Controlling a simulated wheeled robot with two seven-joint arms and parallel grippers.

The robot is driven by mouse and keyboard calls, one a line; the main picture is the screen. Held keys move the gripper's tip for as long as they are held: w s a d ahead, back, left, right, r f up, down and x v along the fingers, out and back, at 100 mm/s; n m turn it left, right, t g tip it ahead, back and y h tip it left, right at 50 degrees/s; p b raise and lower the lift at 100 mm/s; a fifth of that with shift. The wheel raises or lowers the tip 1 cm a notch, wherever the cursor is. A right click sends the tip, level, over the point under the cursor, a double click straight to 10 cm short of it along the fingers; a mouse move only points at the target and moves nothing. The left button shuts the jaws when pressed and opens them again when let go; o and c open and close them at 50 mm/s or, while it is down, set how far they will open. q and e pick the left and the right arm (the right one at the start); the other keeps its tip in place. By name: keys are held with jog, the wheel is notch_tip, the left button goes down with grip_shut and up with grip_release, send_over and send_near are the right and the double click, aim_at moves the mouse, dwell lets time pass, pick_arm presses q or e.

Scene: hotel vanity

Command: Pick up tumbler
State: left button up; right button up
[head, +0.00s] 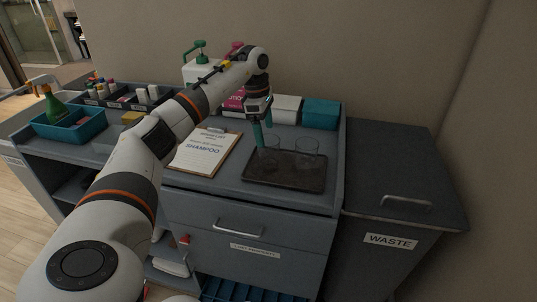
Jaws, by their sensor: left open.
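Two clear glass tumblers stand on a dark tray (287,185) at the right of the counter. The right tumbler (307,153) shows plainly. The left tumbler (273,158) is partly overlapped by a teal finger of my left gripper (263,134). My left gripper is open and points down at the left tumbler. Whether its fingers touch the glass cannot be told. My right gripper is not in view.
A clipboard (204,153) reading SHAMPOO lies left of the tray. Pump bottles (200,70), a white box (287,109) and a teal box (320,114) line the back. A bin marked WASTE (400,190) stands at right.

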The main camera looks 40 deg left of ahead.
aim_at(270, 145)
pick_arm(q)
jog(key=f, duration=0.2)
jog(key=f+p, duration=0.1)
jog(key=d+f+p, duration=0.1)
jog(key=f, duration=0.1)
jog(key=shift+w+f, duration=0.3)
jog(key=shift+w, duration=0.1)
jog(key=shift+f, duration=0.4)
jog(key=shift+d, duration=0.1)
jog(key=shift+c, duration=0.2)
jog(key=shift+r, duration=0.1)
jog(key=c, duration=1.1)
jog(key=shift+c, duration=0.2)
jog(key=shift+w+r, duration=0.1)
